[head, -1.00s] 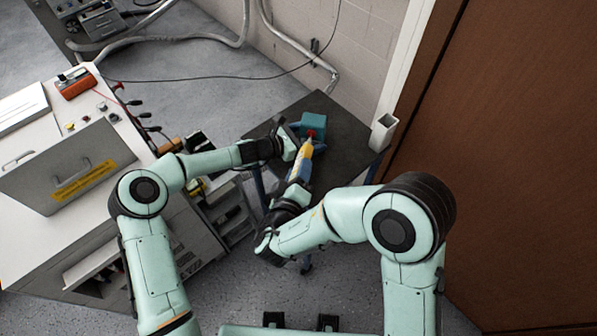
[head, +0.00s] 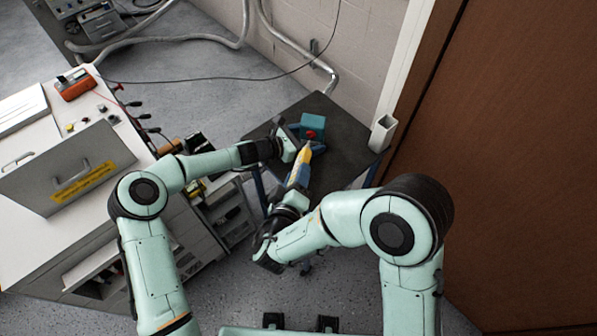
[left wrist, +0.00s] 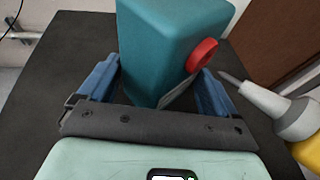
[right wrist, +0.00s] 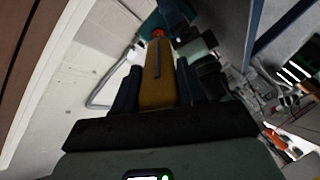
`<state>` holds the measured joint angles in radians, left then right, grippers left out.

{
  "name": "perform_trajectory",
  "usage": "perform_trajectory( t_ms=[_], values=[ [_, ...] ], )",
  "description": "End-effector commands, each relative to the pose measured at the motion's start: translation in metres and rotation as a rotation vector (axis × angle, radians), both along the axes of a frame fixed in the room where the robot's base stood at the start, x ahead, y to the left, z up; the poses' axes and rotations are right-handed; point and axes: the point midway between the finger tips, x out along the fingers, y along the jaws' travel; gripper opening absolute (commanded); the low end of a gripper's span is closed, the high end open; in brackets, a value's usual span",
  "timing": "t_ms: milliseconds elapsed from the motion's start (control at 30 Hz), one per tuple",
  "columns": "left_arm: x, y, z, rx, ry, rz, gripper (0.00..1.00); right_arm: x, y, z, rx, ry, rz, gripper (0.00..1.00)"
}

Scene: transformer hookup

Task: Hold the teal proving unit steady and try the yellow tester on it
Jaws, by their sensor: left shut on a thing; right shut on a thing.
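The teal proving unit (head: 313,122) stands on a small dark table, a red round socket (left wrist: 201,55) on its side. My left gripper (left wrist: 157,88) is shut on the unit, one blue finger on each side of it. My right gripper (head: 298,187) is shut on the yellow tester (head: 303,168), which also shows between the fingers in the right wrist view (right wrist: 157,82). The tester's grey nose (left wrist: 262,99) and dark tip point at the red socket. In the left wrist view a small gap shows between tip and socket. The tester's far end is partly hidden by my right gripper.
The dark table (head: 345,150) has bare room right of the unit. At left is a white cabinet (head: 30,240) with an orange meter (head: 75,84) on top.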

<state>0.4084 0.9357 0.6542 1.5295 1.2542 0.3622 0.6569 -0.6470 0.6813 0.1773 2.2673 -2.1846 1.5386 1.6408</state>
Motion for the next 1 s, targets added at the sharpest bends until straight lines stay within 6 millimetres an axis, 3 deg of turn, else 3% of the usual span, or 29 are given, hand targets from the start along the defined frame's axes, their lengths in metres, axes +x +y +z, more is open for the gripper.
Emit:
perform_trajectory(
  t_ms=[600,1000],
  values=[
    [0.000,-0.001,0.000,0.000,0.000,-0.001,0.75,-0.049,0.009,0.000,-0.002,-0.002,0.001,0.05],
    [0.000,-0.001,0.000,-0.001,0.001,-0.002,0.75,-0.057,0.009,0.000,-0.001,-0.001,0.000,0.05]
  ],
)
